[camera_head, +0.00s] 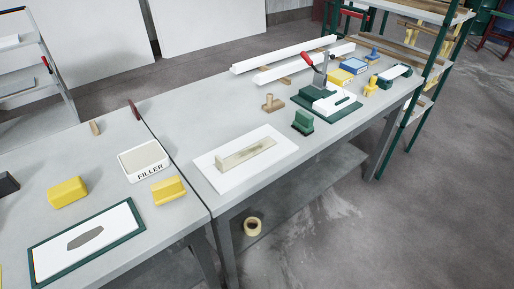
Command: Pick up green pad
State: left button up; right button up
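A small dark green pad (303,121) with a raised, block-like top stands on the grey workbench (215,112), near its front edge. It sits just to the right of a white board (206,176) that has a long beige strip lying on it. The pad looks upright, and nothing covers it. Neither my left nor my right gripper shows in this view.
Behind the pad stands a wooden block with a knob (273,103). To its right is a green-based fixture (316,103) with a red-handled clamp. A filler tub (145,160) and yellow blocks (68,192) occupy the left bench. A tape roll (252,226) lies below.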

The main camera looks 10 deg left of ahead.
aim_at(304, 121)
jog(key=l+u, duration=0.1)
jog(key=u, duration=0.75)
jog(key=l+u, duration=0.75)
jog(key=k+l+u, duration=0.15)
jog(key=l+u, duration=0.2)
jog(key=l, duration=0.2)
